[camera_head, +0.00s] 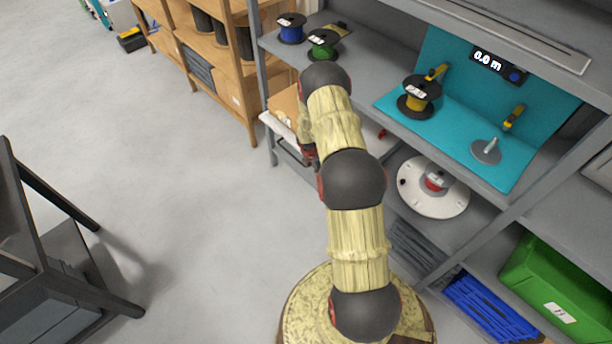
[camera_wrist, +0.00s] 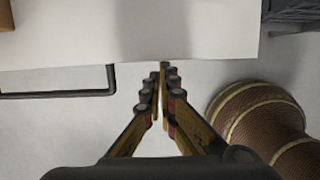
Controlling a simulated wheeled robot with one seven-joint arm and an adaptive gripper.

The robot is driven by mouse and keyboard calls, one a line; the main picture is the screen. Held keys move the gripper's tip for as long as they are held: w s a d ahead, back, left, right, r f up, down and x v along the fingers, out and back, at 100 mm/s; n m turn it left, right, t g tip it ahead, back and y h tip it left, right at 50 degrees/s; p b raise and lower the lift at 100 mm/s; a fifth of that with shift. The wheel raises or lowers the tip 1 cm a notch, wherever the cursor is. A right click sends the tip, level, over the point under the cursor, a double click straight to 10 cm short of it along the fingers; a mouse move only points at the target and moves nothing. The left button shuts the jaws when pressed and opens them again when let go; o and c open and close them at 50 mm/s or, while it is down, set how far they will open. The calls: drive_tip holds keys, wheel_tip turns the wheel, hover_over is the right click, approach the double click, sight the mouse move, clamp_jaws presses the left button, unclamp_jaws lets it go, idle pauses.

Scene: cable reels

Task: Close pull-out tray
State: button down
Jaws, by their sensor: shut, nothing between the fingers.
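The pull-out tray (camera_head: 274,124) shows as a pale edge low at the left end of the grey shelf unit, partly hidden by my arm. A tan item shows on or just above it. In the wrist view a broad pale panel (camera_wrist: 150,30), apparently the tray, fills the top. My gripper (camera_wrist: 161,70) is shut and empty, with its fingertips at the panel's near edge. I cannot tell whether they touch it. In the head view the gripper is mostly hidden behind my arm.
A dark bar (camera_wrist: 55,95) shows left of the fingers. Above the tray, the shelf holds a blue reel (camera_head: 291,28) and a green reel (camera_head: 323,43). A wooden rack (camera_head: 215,55) stands behind. The floor to the left is clear up to a dark frame (camera_head: 50,240).

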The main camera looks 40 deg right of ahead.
drive_tip(key=d+p, duration=0.1)
drive_tip(key=d, duration=0.4)
drive_tip(key=d+p, duration=0.2)
drive_tip(key=d, duration=0.4)
drive_tip(key=shift+w, duration=0.2)
